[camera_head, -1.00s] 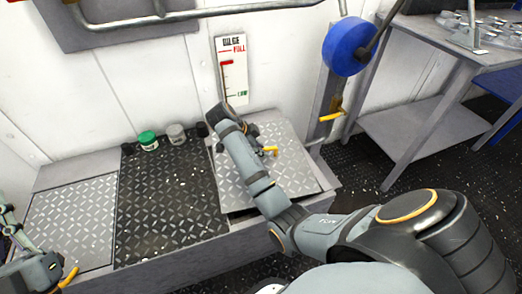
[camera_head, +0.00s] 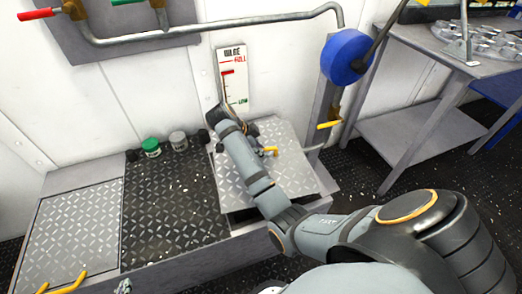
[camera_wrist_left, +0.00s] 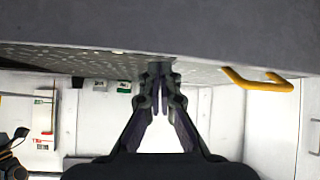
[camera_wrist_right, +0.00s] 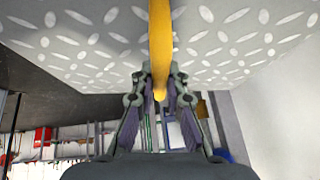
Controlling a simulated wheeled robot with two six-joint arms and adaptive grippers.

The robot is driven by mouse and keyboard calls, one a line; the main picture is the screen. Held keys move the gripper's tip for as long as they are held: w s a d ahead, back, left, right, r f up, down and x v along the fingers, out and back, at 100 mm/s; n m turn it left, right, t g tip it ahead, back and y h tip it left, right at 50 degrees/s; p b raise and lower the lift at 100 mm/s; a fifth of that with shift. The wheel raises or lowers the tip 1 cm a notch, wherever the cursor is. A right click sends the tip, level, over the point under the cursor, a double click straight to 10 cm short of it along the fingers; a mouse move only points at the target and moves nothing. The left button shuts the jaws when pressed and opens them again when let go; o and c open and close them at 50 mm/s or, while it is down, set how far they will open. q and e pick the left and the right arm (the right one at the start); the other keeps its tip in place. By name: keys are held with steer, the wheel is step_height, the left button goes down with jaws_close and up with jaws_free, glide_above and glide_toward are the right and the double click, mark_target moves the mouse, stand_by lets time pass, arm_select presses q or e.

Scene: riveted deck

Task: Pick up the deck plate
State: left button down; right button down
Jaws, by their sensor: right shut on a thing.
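The tread-patterned silver deck plate (camera_head: 282,168) lies at the right end of the low bench, tilted, with a dark gap under its front edge. My right gripper (camera_wrist_right: 160,88) is shut on its yellow handle (camera_wrist_right: 160,35). In the head view my right forearm covers part of the plate and the gripper. Part of my left gripper (camera_head: 123,287) shows at the bottom edge. In the left wrist view (camera_wrist_left: 162,72) it is shut and empty, beside a yellow handle (camera_wrist_left: 258,82). That handle also shows at the head view's lower left (camera_head: 65,286).
A second silver plate (camera_head: 70,235) and a dark plate (camera_head: 165,215) cover the rest of the bench. Small jars (camera_head: 151,148) stand at the back near the bilge gauge (camera_head: 232,75). A blue wheel (camera_head: 344,58) and metal table (camera_head: 425,70) are right.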

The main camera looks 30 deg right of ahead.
steer(key=shift+r+p, duration=0.35)
steer(key=shift+r, duration=0.2)
arm_select(q)
steer(key=s+f+g, duration=0.4)
steer(key=s+f, duration=0.1)
steer(key=s, duration=0.2)
steer(key=shift+s+d+f, duration=0.35)
steer(key=shift+f, duration=0.05)
